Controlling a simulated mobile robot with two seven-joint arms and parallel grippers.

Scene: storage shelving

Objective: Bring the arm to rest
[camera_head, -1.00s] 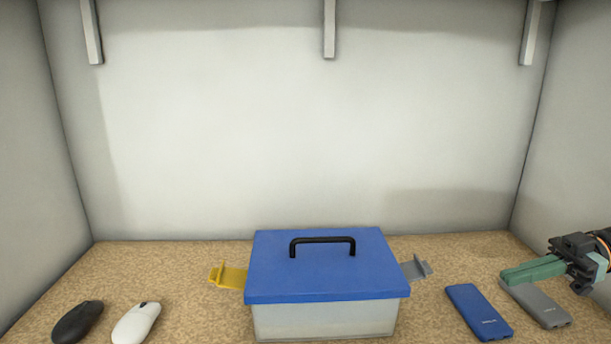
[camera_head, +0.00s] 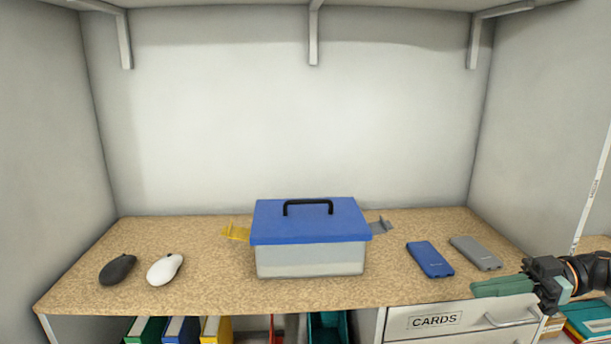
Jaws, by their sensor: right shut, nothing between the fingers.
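My right gripper (camera_head: 474,289) comes in from the right edge with its green fingers shut and empty. It is in front of the shelf board's front edge, by the drawer labelled CARDS (camera_head: 470,318), and apart from the objects on the board. My left gripper is not in view.
A box with a blue lid (camera_head: 310,222) and black handle stands mid-board (camera_head: 215,288), yellow and grey latches out at its sides. A black mouse (camera_head: 118,270) and white mouse (camera_head: 165,269) lie left; a blue power bank (camera_head: 430,259) and grey one (camera_head: 476,253) lie right. Binders (camera_head: 180,330) stand below.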

